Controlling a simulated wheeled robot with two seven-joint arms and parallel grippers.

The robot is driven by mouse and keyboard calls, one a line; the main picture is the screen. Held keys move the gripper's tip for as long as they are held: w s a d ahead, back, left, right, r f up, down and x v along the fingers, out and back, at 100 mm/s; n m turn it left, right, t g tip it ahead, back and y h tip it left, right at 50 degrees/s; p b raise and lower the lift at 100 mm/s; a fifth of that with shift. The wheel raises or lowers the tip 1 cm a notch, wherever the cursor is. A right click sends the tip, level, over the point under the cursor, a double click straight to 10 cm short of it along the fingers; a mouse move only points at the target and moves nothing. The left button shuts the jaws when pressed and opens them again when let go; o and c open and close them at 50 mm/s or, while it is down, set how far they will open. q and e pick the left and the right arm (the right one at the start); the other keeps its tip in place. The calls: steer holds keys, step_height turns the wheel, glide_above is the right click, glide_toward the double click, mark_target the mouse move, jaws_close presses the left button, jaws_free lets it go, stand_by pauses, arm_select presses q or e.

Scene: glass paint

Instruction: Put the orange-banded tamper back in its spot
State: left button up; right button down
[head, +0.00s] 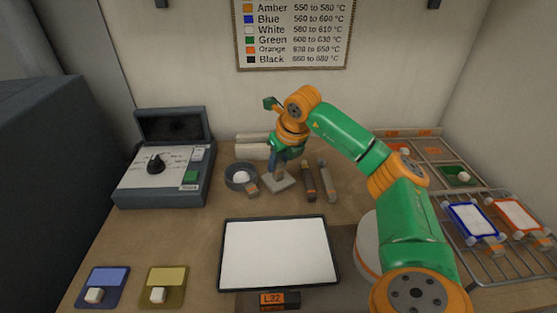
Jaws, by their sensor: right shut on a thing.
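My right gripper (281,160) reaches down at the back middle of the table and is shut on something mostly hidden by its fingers. A small dark stem shows under it, above a pale square block (284,185); I cannot tell whether they touch. Whether the held thing has an orange band cannot be seen. Just to the right lie a dark slim tool (309,182) with an orange mark near its lower end and a grey slim tool (328,182). My left gripper is out of view.
A grey bowl (230,184) stands left of the gripper, near a control box (158,187). A white panel in a dark frame (278,223) lies in front. A sectioned tray (432,150) and wire rack (500,267) with blue- and orange-edged panes are at right. Blue (112,276) and amber (166,276) pads lie front left.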

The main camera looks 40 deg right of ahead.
steer(key=shift+f, duration=0.3)
stand_by(0.7)
steer(key=c, duration=0.6)
jaws_free()
steer(key=shift+o, duration=0.2)
